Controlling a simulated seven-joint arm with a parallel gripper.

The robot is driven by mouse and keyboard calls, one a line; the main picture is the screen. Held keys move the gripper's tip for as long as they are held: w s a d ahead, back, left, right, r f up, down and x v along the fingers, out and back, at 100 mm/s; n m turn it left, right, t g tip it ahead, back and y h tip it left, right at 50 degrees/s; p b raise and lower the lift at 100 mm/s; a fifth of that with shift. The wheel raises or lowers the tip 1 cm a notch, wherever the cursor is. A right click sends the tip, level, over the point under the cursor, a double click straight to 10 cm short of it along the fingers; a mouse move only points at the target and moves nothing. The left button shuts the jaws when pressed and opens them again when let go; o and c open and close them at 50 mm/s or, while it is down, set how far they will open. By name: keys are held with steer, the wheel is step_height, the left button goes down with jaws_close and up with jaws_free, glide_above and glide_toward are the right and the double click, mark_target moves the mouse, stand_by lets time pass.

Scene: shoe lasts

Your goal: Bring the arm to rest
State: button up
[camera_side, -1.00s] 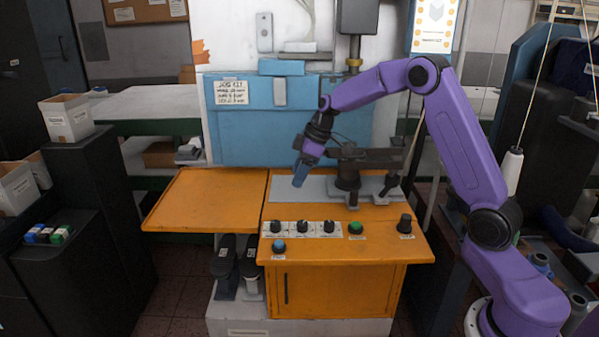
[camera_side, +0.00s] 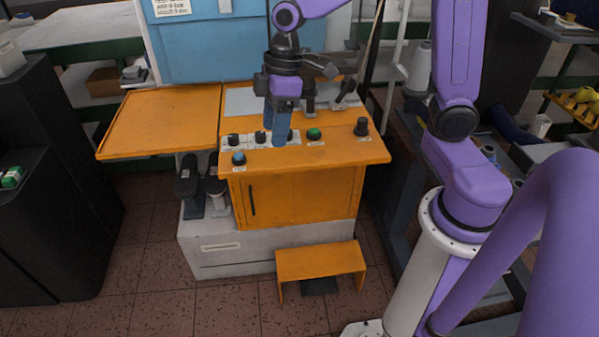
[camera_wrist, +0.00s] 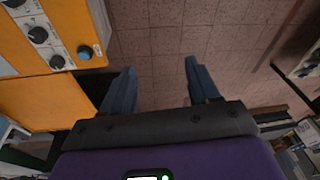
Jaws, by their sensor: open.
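My gripper (camera_side: 275,137) has blue fingers and hangs pointing down above the orange machine table (camera_side: 310,157), in front of its knob panel. In the side view the fingers overlap each other and cover part of the panel. In the wrist view my gripper (camera_wrist: 161,68) shows two blue fingers spread well apart with nothing between them. The tiled floor (camera_wrist: 150,48) shows through the gap. The machine's orange surface (camera_wrist: 45,100) is at the left of that view.
A blue knob (camera_side: 238,158), a green button (camera_side: 314,134) and a black knob (camera_side: 361,127) stand up from the table. Dark clamp parts (camera_side: 320,95) are behind my gripper. An orange step (camera_side: 320,262) stands on the floor in front. The floor at left front is clear.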

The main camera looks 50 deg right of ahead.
steer(key=s+d+h, duration=0.1)
steer(key=s+d, duration=0.1)
steer(key=s, duration=0.8)
steer(key=s+d+f+n+h, duration=0.1)
steer(key=s+d, duration=0.1)
steer(key=s, duration=0.8)
steer(key=shift+s+f+n, duration=0.2)
steer(key=shift+s+n, duration=0.1)
steer(key=shift+s, duration=0.05)
